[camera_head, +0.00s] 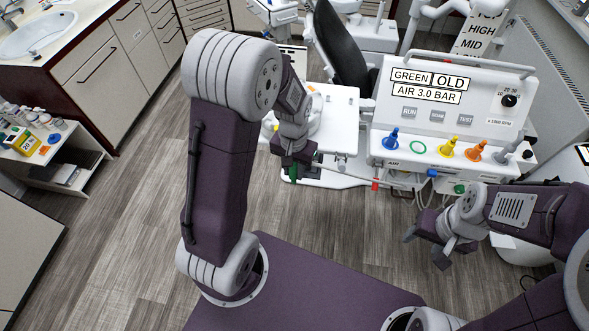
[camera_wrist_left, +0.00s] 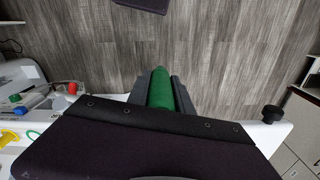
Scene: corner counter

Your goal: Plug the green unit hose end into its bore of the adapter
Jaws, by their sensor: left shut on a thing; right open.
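My left gripper (camera_head: 293,160) is shut on a green cylindrical piece (camera_head: 293,174), likely the green unit hose end, held left of the white unit. In the left wrist view the green piece (camera_wrist_left: 161,88) lies between the two dark fingers (camera_wrist_left: 162,96). The unit's front panel carries a green ring (camera_head: 418,147) between a blue plug (camera_head: 391,138) and a yellow plug (camera_head: 448,147); the ring looks empty. I cannot tell which part is the adapter. My right gripper (camera_head: 428,232) is open and empty, below the panel.
An orange plug (camera_head: 476,151) and a grey one (camera_head: 508,146) stand on the panel. Red (camera_head: 375,184), blue (camera_head: 432,173) and green (camera_head: 460,188) ends show below it. A white tray (camera_head: 340,110) is behind my left gripper. A low shelf (camera_head: 50,150) stands far left; the floor between is clear.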

